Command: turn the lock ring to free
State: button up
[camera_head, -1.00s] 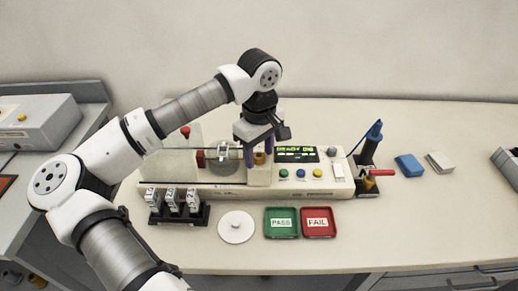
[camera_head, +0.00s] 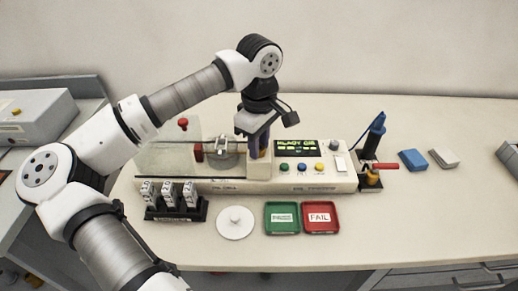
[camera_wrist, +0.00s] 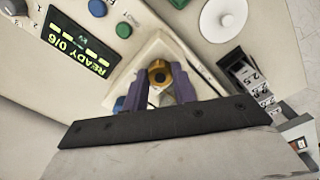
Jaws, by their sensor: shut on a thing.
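The lock ring (camera_wrist: 160,73) is a brass-coloured ring around a dark centre, set in a pale block on the test machine (camera_wrist: 155,47). My gripper (camera_wrist: 163,82) has its two purple fingers on either side of the ring and is shut on it. In the head view my gripper (camera_head: 252,150) points down at the middle of the machine, and its fingers largely hide the ring. The display (camera_wrist: 77,45) shows READY 0/6.
The machine's front has several coloured buttons (camera_head: 284,167). In front stand a black rack of small weights (camera_head: 176,208), a white disc (camera_head: 235,223), a green tray (camera_head: 282,231) and a red FAIL tray (camera_head: 320,230). A blue-handled tool (camera_head: 377,128) stands at right.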

jog(key=n+b, duration=0.3)
jog(key=shift+f+n+b, duration=0.25)
jog(key=shift+n+b, duration=0.1)
jog(key=shift+n, duration=0.05)
jog(key=n+b, duration=0.2)
jog(key=n, duration=0.1)
jog(key=shift+r+n+b, duration=0.1)
jog(key=shift+n+b, duration=0.2)
jog(key=shift+b, duration=0.05)
jog(key=n+b, duration=0.2)
jog(key=n, duration=0.2)
jog(key=shift+r+n+b, duration=0.15)
jog(key=shift+n+b, duration=0.7)
jog(key=shift+n, duration=1.25)
jog(key=o, duration=1)
notch_tip(320, 180, up, 14)
jog(key=shift+f, duration=0.1)
